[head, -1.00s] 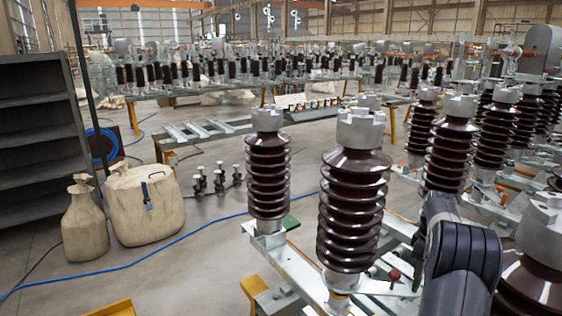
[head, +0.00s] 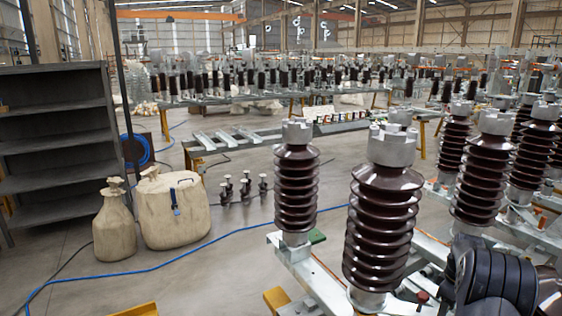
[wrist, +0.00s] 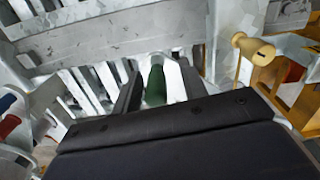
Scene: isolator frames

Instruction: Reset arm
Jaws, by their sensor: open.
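My gripper (wrist: 160,88) shows in the wrist view with its two dark fingers apart, so it is open. A green rounded thing (wrist: 155,84) shows in the gap between the fingers; I cannot tell how far beyond them it lies. Pale metal bars and slats (wrist: 110,45) fill the background there. In the head view, part of my black arm (head: 495,285) shows folded at the lower right, beside the brown insulator columns. My gripper itself is hidden in that view.
Brown ribbed insulators (head: 380,225) stand on a metal frame close to my arm. A red knob (head: 422,297) sits on the frame. Two beige bags (head: 172,215) and a grey shelf (head: 55,140) stand left.

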